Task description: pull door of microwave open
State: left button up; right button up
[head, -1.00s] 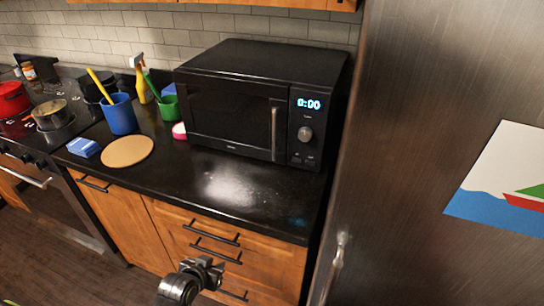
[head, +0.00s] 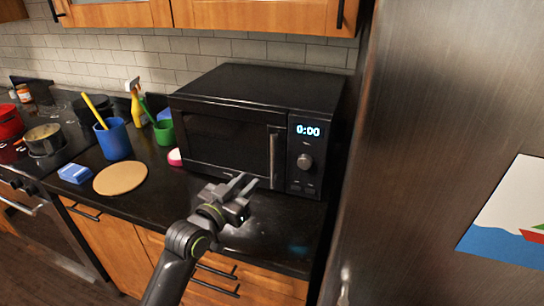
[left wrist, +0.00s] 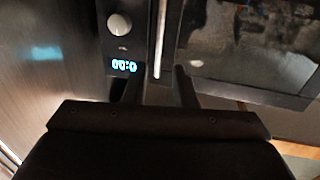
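The black microwave (head: 240,110) stands on the dark counter, and its door (head: 225,142) looks shut. The upright metal door handle (head: 273,157) is at the door's right edge, beside the control panel with a knob and a lit 0:00 display. My left gripper (head: 244,184) is open and empty, in front of the door's lower part, just left of and below the handle. In the left wrist view the open fingers (left wrist: 158,84) point at the microwave front, with the handle (left wrist: 159,38) lined up between them and apparently beyond the tips. My right gripper is out of view.
A steel fridge (head: 430,150) stands close on the right. The stove is further left.

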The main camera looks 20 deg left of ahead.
pick_arm(q)
jog(key=p, duration=0.2)
send_over(272, 181)
jog(key=shift+w, duration=0.3)
jog(key=shift+c, duration=0.3)
grip_shut()
